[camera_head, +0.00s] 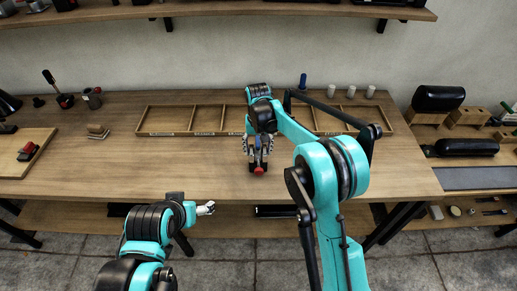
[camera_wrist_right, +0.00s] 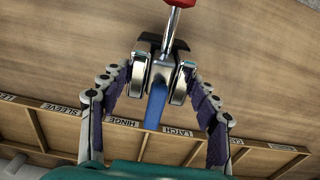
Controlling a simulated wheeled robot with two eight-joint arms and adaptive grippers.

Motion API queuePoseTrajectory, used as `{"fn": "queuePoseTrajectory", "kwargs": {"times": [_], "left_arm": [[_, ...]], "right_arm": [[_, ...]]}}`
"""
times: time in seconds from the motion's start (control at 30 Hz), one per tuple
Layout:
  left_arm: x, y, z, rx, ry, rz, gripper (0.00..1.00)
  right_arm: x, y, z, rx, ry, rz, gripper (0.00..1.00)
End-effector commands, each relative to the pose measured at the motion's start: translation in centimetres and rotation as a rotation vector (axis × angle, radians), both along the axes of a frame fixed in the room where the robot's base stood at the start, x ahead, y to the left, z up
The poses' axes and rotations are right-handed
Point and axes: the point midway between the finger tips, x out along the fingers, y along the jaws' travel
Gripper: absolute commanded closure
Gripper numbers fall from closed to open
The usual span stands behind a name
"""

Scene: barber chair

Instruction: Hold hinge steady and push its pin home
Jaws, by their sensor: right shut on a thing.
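My right gripper (camera_head: 258,160) is low over the middle of the table, in front of the divided tray. In the right wrist view my right gripper (camera_wrist_right: 162,78) is shut on a metal-and-black piece (camera_wrist_right: 155,44). A red grip (camera_wrist_right: 181,2) on a silver rod extends from its far side, and a blue strip (camera_wrist_right: 155,105) runs back between the fingers. I cannot tell which part is the hinge or its pin. The red end (camera_head: 259,170) also shows below the gripper in the head view. My left gripper (camera_head: 206,208) is before the table's front edge, apart from the piece; its jaw opening is unclear.
A wooden tray (camera_head: 190,134) with labelled compartments, HINGE and LATCH among them, lies behind my right gripper. A board (camera_head: 12,168) with a red item is at the far left. A blue bottle-like object (camera_head: 303,83) and white cylinders stand behind the tray.

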Motion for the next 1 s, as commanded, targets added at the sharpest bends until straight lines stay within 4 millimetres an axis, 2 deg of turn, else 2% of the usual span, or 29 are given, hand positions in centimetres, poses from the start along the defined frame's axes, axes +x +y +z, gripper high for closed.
{"fn": "queuePoseTrajectory", "kwargs": {"times": [1.0], "left_arm": [[0.0, 0.0, -0.8, 0.0, 0.0, 0.0, 0.21]], "right_arm": [[0.0, 0.0, -1.2, 0.0, 0.0, 0.0, 0.99]]}}
